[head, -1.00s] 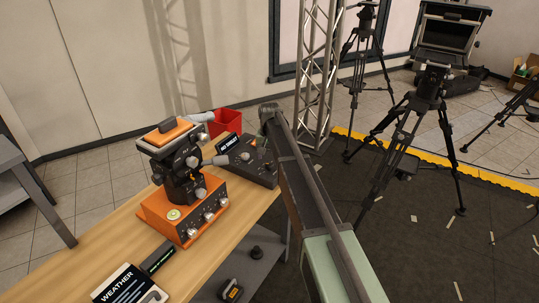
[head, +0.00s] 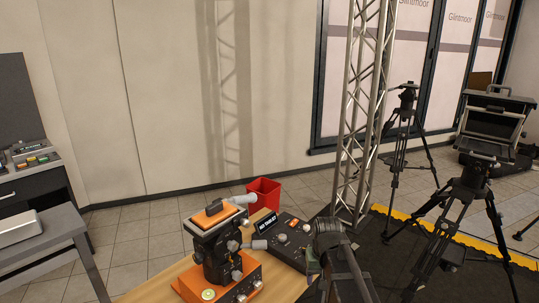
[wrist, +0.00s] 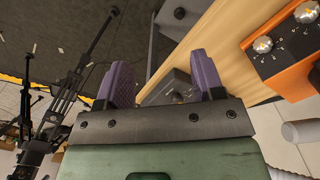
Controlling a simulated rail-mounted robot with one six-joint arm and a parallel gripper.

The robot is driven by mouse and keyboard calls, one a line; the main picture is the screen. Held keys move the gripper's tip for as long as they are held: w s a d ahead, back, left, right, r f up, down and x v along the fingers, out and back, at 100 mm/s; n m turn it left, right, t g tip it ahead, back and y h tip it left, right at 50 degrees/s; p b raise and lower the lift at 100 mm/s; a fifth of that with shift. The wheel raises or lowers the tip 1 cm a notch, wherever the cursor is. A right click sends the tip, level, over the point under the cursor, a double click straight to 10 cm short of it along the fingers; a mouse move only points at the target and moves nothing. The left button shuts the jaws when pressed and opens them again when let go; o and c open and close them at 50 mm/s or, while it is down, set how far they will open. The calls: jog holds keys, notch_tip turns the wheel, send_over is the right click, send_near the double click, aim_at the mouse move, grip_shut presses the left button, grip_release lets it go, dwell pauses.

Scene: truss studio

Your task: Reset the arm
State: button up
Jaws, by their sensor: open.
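My gripper (wrist: 162,84) shows in the wrist view with two purple fingers set wide apart. In the head view my arm rises at the bottom right of centre, beside the wooden table (head: 172,275); the fingers cannot be made out there.
An orange control box (head: 250,278) with a black tripod head (head: 215,245) stands on the table, next to a dark control panel (head: 285,238). A red bin (head: 264,192), a metal truss (head: 362,120) and black tripods (head: 470,205) stand beyond. A grey bench (head: 45,245) is at left.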

jog(key=s, duration=1.3)
jog(key=shift+w, duration=0.1)
dwell(0.6)
jog(key=shift+c, duration=0.2)
dwell(0.6)
